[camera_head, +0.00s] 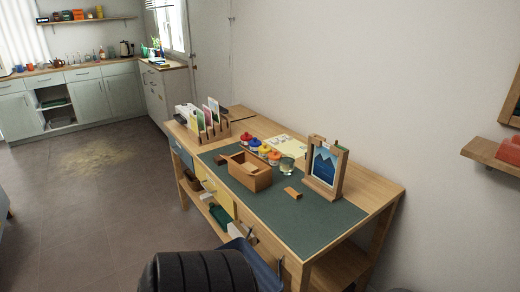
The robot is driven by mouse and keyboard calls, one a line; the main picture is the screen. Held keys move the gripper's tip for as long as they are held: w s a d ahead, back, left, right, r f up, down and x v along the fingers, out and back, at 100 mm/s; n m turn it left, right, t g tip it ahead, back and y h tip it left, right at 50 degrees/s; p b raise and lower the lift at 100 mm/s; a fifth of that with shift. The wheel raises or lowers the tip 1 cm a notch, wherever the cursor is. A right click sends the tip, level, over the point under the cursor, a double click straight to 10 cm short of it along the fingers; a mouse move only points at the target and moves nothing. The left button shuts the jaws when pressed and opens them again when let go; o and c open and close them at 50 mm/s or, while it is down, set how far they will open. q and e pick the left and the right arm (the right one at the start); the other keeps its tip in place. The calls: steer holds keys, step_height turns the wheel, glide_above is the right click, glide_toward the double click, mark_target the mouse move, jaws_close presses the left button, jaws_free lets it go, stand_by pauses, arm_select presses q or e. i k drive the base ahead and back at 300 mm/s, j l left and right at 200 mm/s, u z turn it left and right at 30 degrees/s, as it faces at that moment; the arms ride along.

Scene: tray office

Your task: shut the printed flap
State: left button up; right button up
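A wooden stand (340,165) stands upright on the right part of the desk's green mat. It holds a panel printed with blue mountains (325,164), the only clearly printed panel I see that could be the flap. From here I cannot tell whether this panel hangs open or lies flush in its frame. Neither of my grippers is in view.
On the desk (378,190) are an open wooden box (262,181), a small wood block (292,193), a glass (286,164), several colored jars and a card rack (210,135). A black ribbed object (200,272) blocks the near edge. Floor is free at left.

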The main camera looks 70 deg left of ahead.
mark_target(248, 151)
steer(key=j, duration=1.05)
steer(key=k+j, duration=0.15)
steer(key=j, duration=0.95)
steer(key=j+z, duration=0.1)
steer(key=j, duration=0.95)
steer(key=k, duration=0.05)
